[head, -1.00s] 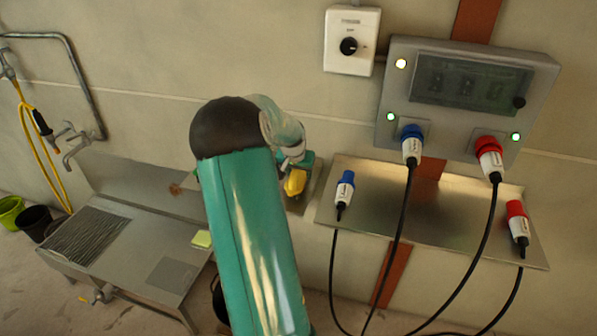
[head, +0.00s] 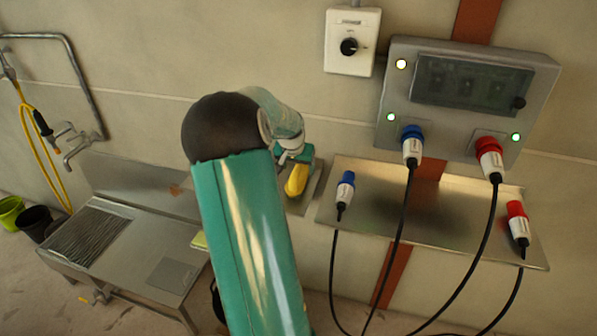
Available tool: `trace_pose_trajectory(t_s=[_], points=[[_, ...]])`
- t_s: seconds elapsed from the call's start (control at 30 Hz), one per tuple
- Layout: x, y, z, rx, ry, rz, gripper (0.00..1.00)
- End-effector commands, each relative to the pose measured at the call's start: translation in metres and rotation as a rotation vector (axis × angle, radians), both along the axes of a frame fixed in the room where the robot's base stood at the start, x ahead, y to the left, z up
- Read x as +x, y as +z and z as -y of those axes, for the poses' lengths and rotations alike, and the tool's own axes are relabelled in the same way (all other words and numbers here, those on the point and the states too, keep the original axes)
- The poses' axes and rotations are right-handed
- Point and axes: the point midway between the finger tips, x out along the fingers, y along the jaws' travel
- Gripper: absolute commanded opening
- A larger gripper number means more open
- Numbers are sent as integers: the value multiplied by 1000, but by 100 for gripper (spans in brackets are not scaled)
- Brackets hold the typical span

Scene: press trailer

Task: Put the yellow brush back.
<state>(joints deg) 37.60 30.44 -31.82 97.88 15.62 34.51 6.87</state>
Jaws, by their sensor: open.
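The yellow brush (head: 297,180) shows as a small yellow shape at a small metal shelf (head: 312,190) on the wall, left of the plug tray. My gripper (head: 291,153) is just above and beside the brush, at the end of my arm. It is open, but its fingertips are small and partly hidden, so I cannot tell whether they touch the brush. My arm hides the left part of the shelf.
A metal tray (head: 385,225) with blue and red plugs and hanging cables is at the right, under a grey control box (head: 470,60). A steel sink (head: 130,250) stands at the left. A yellow-green pad (head: 198,241) lies at its right end, partly hidden.

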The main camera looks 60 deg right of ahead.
Motion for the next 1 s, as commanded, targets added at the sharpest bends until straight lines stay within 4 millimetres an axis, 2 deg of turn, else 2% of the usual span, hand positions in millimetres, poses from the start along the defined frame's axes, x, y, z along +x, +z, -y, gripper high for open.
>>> trace_pose_trajectory(t_s=[0.1, 0.33, 0.5, 0.77, 0.87, 0.97, 1.0], points=[[-1, 27, -11, -1, 2, 4, 72], [-4, 65, -27, -1, 1, 2, 72], [-5, 76, -32, 1, 1, -1, 72], [-3, 78, -35, 3, 7, 2, 72], [10, 84, -54, 15, 48, 21, 72], [37, 97, -97, 39, 146, 57, 72], [49, 104, -121, 51, 199, 73, 72]])
